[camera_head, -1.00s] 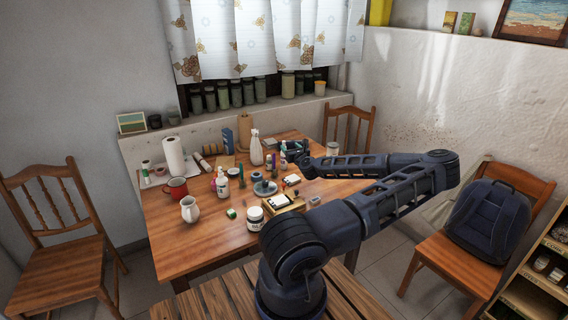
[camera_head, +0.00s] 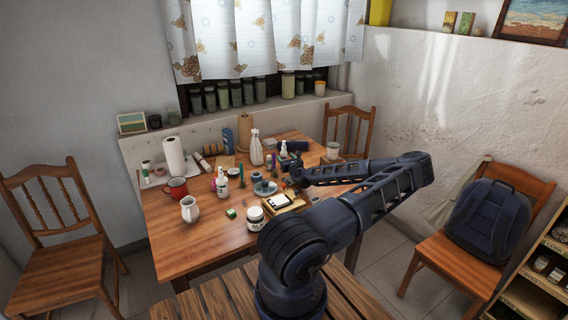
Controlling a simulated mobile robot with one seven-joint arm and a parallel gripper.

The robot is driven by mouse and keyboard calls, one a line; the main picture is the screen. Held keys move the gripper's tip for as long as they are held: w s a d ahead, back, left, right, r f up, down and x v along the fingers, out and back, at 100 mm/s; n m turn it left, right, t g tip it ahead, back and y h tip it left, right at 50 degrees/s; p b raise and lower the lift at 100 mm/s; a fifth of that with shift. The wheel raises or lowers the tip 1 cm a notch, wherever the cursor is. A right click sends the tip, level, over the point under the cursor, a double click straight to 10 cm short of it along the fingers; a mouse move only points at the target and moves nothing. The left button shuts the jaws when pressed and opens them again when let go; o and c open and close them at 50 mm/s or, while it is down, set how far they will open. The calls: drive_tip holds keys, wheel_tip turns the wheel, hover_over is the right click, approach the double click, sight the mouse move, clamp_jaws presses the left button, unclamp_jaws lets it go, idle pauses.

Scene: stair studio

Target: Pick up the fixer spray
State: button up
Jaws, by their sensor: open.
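Several bottles stand on the wooden table, and their labels are too small to read, so I cannot tell for sure which is the fixer spray. A tall white bottle (camera_head: 256,148) with a narrow neck stands upright near the back. A small white bottle (camera_head: 283,150) stands to its right, close beyond my arm. Another white bottle (camera_head: 222,188) with a dark label stands nearer the front left. My gripper (camera_head: 291,182) is low over the right half of the table, small and dark in the view. It is open, and I see nothing held in it.
The wooden table (camera_head: 190,240) is crowded in the middle and clear at its front left.

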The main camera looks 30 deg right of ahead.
sight(283, 154)
drive_tip(key=shift+w+d+f, duration=0.1)
drive_tip(key=shift+w+d, duration=0.05)
drive_tip(key=shift+w, duration=0.95)
drive_tip(key=shift+w+d, duration=0.15)
drive_tip(key=shift+w, duration=0.95)
drive_tip(key=shift+c, duration=0.5)
drive_tip(key=c, duration=1)
